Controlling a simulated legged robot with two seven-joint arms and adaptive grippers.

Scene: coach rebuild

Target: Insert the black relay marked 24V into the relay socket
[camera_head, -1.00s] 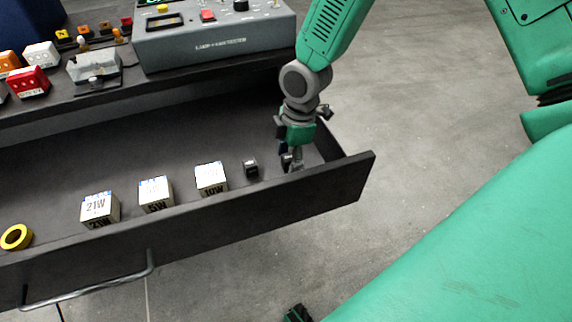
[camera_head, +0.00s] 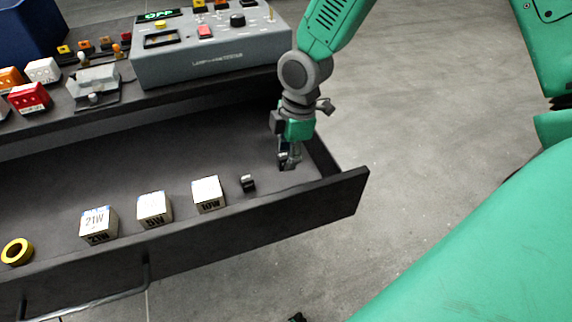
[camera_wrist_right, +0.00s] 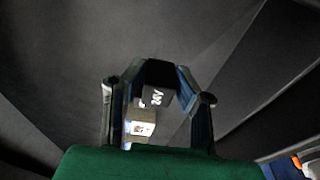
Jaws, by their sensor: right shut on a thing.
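My right gripper (camera_head: 289,164) is inside the open drawer, near its right end. In the right wrist view, its two fingers (camera_wrist_right: 158,100) are shut on a black relay (camera_wrist_right: 158,96) with white "24V" lettering. A pale labelled part (camera_wrist_right: 140,127) shows just below the lettering; I cannot tell whether it belongs to the relay. In the head view the fingers mostly hide the held relay. A second small dark block (camera_head: 248,183) lies on the drawer floor, left of the gripper; its marking is unreadable. I cannot identify the relay socket. My left gripper is not in view.
The drawer (camera_head: 340,200) also holds white boxes marked 21W (camera_head: 98,223), 5W (camera_head: 154,209) and 10W (camera_head: 209,194), and a yellow tape roll (camera_head: 17,251). A grey lamp tester (camera_head: 212,62) and coloured lamp parts (camera_head: 30,97) stand on the worktop above.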

